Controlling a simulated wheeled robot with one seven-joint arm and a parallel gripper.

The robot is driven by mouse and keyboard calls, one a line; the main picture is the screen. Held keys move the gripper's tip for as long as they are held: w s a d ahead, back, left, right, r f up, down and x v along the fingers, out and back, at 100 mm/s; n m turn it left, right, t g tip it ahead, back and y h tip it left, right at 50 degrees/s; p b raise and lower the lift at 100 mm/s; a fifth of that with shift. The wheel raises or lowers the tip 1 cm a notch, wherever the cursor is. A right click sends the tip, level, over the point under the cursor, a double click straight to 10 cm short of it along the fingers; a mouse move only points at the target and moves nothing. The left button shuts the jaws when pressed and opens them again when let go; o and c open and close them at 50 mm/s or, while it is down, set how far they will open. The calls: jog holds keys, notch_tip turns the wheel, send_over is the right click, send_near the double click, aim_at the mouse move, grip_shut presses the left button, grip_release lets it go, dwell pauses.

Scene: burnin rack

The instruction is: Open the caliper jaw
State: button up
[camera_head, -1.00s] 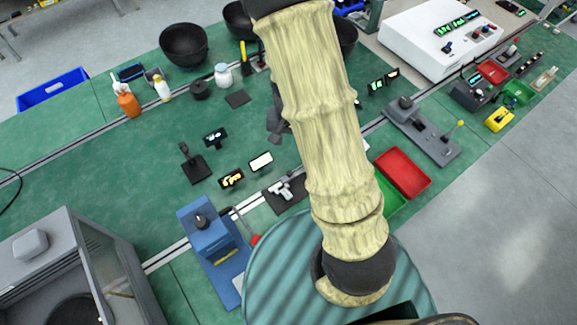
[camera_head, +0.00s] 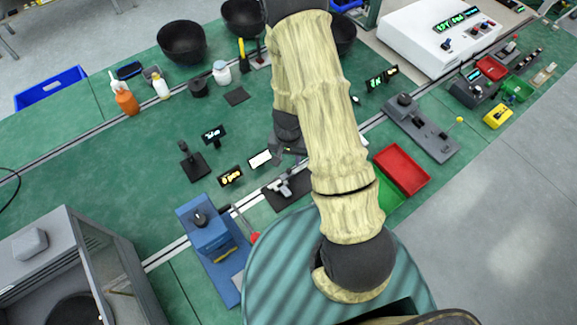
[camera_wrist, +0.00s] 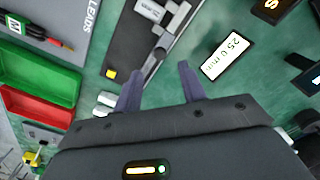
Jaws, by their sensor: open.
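The caliper (camera_head: 283,188) lies on a dark mat (camera_head: 272,202) on the green bench, left of my forearm. In the wrist view the silver caliper (camera_wrist: 168,38) lies on its dark board beyond my fingers, with a white display reading about 25.0 mm (camera_wrist: 228,57) to its right. My gripper (camera_wrist: 158,78) is open, its two dark fingers apart and nothing between them. Its fingertips appear just short of the near end of the caliper in the picture; the height gap is hard to judge. My arm hides part of the bench in the head view.
A red tray (camera_head: 402,171) and a green tray (camera_head: 388,192) are right of my forearm. A blue press-like fixture (camera_head: 208,237) stands at the left, and small display signs (camera_head: 214,135) stand behind the caliper. A grey fixture (camera_head: 425,132) is at the right.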

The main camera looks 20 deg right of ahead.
aim_at(288, 170)
jog(key=shift+f+p, duration=0.4)
jog(key=shift+f, duration=2.7)
grip_shut()
